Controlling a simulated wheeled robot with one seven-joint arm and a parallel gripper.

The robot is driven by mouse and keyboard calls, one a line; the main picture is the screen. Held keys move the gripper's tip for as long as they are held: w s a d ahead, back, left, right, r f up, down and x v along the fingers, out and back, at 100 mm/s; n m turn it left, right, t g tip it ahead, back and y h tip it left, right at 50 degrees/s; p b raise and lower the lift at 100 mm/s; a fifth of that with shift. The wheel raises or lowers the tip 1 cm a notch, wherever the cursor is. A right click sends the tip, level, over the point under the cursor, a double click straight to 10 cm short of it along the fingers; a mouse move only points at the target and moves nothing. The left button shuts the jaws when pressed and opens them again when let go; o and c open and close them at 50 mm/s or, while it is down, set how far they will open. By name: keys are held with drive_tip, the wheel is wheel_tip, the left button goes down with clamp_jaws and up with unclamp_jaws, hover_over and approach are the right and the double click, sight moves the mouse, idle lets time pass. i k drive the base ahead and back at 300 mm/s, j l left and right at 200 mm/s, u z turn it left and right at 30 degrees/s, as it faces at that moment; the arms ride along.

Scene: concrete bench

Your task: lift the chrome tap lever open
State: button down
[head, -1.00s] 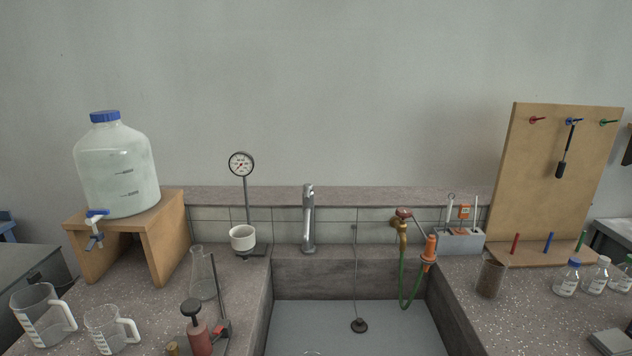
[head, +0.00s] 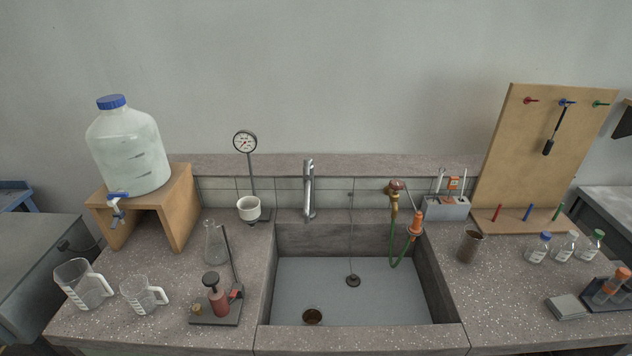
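The chrome tap (head: 309,190) stands upright at the back edge of the sink, left of its middle. Its lever is at the top of the column and too small for me to tell its exact angle. No water stream shows below it. The sink (head: 350,340) is a stone basin with a grey floor, a dark drain hole (head: 312,316) and a plug (head: 353,280) on a chain. My gripper is not in view.
Left of the tap are a dial gauge (head: 245,142) with a white cup (head: 249,208), a flask (head: 215,243) and a large bottle (head: 128,150). To its right are a brass valve (head: 395,190) with a green hose (head: 399,254) and a grey holder (head: 446,208). The space before the tap is clear.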

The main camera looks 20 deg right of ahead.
sight(307, 161)
drive_tip(key=i+z, duration=0.3)
drive_tip(key=i, duration=0.2)
drive_tip(key=i+j+z, duration=0.15)
drive_tip(key=i+z, duration=0.2)
drive_tip(key=i+j+z, duration=0.3)
drive_tip(key=i, duration=0.3)
